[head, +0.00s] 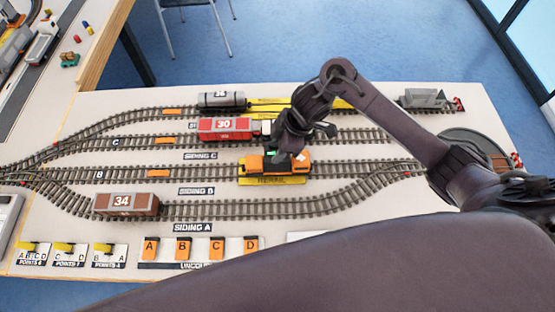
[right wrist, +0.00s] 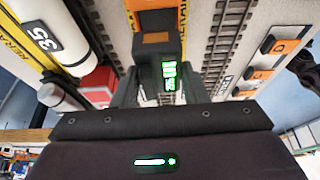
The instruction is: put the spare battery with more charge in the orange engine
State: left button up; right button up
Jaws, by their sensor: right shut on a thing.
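The orange engine (head: 291,168) stands on a middle track, by a yellow strip at siding B. It also shows in the right wrist view (right wrist: 156,22). My right gripper (head: 289,152) is low over the engine, its jaws partly hidden by the wrist. In the right wrist view, the gripper (right wrist: 160,90) is shut on a dark battery with a lit green display (right wrist: 168,76). The battery is close to the engine's body; I cannot tell whether it is seated in it. I cannot make out a second spare battery. My left gripper is not in view.
A red wagon marked 30 (head: 224,129) and a grey tank wagon (head: 221,100) stand on tracks behind. A brown wagon marked 34 (head: 126,204) is at front left. Orange lettered plates (head: 183,247) and yellow point levers (head: 64,246) line the front edge. A turntable (head: 470,146) is at right.

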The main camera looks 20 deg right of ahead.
jog(key=shift+f, duration=0.75)
notch_tip(320, 180, down, 4)
jog(key=shift+f, duration=0.15)
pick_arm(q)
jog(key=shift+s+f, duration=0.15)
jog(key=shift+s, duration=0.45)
